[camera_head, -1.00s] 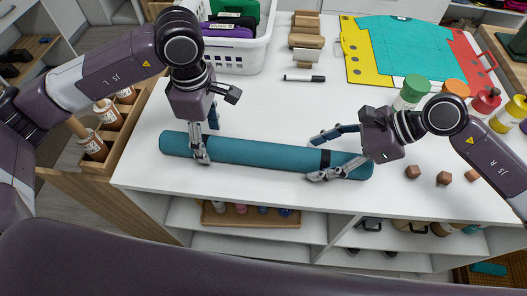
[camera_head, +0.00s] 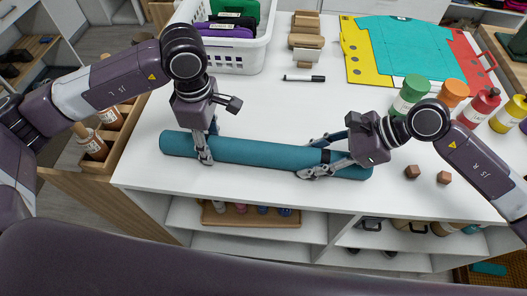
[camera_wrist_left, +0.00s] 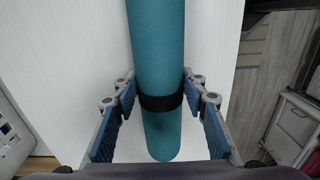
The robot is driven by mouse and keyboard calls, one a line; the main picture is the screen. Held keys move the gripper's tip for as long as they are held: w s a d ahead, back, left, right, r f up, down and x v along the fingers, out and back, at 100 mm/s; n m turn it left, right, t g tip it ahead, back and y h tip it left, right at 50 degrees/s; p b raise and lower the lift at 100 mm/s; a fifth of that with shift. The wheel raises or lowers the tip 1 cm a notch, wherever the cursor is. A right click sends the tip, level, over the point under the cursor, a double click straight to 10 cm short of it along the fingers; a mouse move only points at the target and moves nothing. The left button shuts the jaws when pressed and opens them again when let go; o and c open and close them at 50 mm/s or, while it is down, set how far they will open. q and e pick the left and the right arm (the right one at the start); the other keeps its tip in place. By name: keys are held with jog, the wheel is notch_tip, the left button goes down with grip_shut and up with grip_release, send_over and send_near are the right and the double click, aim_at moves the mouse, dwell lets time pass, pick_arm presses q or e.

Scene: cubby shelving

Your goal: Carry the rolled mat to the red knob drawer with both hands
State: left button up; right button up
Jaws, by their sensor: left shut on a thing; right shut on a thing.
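The rolled mat (camera_head: 260,152) is a long teal roll with dark straps. It lies across the front of the white tabletop, close to its front edge. My left gripper (camera_head: 206,148) is shut on the mat near its left end. The left wrist view shows the fingers on either side of the mat (camera_wrist_left: 158,45) at a black strap (camera_wrist_left: 160,102). My right gripper (camera_head: 317,157) is shut on the mat right of its middle, beside the other strap. The mat's right end shows below the right gripper. No drawer with a red knob can be made out.
A white basket (camera_head: 240,55) stands at the back left of the white table (camera_head: 270,105). A marker (camera_head: 303,78), wooden blocks and a teal-and-yellow folder (camera_head: 410,48) lie behind the mat. Several bottles (camera_head: 410,95) and small brown cubes (camera_head: 443,177) are at right. Open cubbies are below.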

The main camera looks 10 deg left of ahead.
aim_at(304, 152)
pick_arm(q)
grip_shut()
pick_arm(e)
grip_shut()
pick_arm(q)
jog(key=shift+r, duration=0.1)
pick_arm(e)
jog(key=shift+r, duration=0.1)
